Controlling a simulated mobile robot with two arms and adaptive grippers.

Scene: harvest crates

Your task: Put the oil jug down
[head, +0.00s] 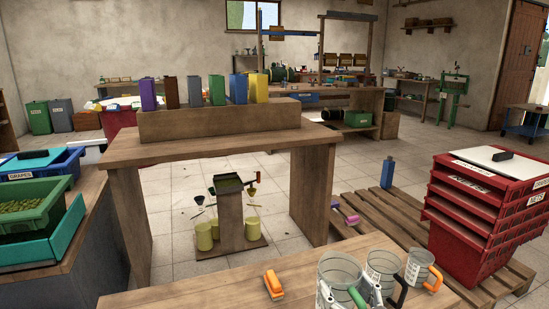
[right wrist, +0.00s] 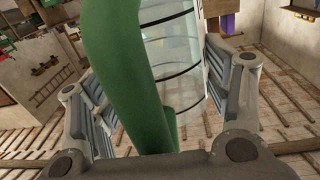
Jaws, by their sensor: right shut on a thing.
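The oil jug (head: 338,268) is a clear, marked jug with a green handle, at the bottom of the head view over the front wooden table (head: 200,292). My right gripper (head: 350,293) is shut on it, with grey fingers on both sides. In the right wrist view the green handle (right wrist: 152,85) stands in front of the clear, dark-banded body (right wrist: 182,60), between the fingers. The jug's base is hidden, so I cannot tell whether it touches the table. My left gripper is not in view.
A black-handled jug (head: 383,268) and an orange-handled jug (head: 418,268) stand close to the right. An orange clip-like object (head: 273,285) lies to the left. The table's left part is clear. Stacked red crates (head: 470,228) stand on a pallet at the right.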

